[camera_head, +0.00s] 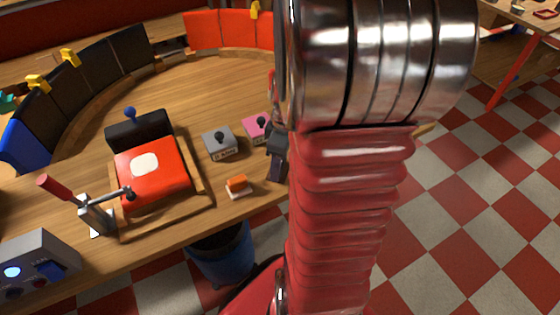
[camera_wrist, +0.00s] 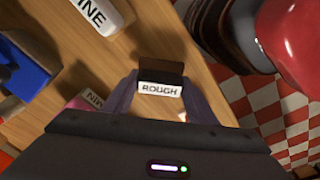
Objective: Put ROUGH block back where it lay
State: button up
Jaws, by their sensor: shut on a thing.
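The ROUGH block (camera_wrist: 160,84), dark brown on top with a white lettered label, is between my gripper's fingers in the wrist view. My gripper (camera_wrist: 160,100) is shut on it. The block is over the wooden table (camera_wrist: 205,120) near its edge; I cannot tell whether it touches the wood. In the head view my gripper (camera_head: 277,165) is partly hidden behind my red arm, right of a small orange and white block (camera_head: 238,186). The ROUGH block cannot be made out there.
A white-labelled block ending in "INE" (camera_wrist: 100,14) lies up-left in the wrist view. A grey block (camera_head: 220,143) and a pink block (camera_head: 257,127), both with black knobs, stand behind. A red-topped device (camera_head: 155,175) is left. A blue bin (camera_head: 222,255) stands below the edge.

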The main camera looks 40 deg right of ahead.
jog(key=shift+f, duration=0.15)
jog(key=o, duration=1)
jog(key=r, duration=0.8)
jog(key=s+r, duration=0.1)
jog(key=r, duration=0.3)
jog(key=shift+d+r, duration=0.1)
jog(key=shift+d, duration=0.2)
jog(key=s+a+r+m+t, duration=0.1)
jog(key=a+r+m, duration=0.1)
jog(key=a, duration=0.5)
jog(key=s+a+r+m+t, duration=0.1)
jog(key=a+r+m+t, duration=0.1)
jog(key=a, duration=0.6)
jog(key=a+r+m+t, duration=0.1)
jog(key=a+r, duration=0.1)
jog(key=a, duration=0.6)
jog(key=shift+s+a+r+m+t, duration=0.25)
jog(key=shift+s+m+t, duration=0.15)
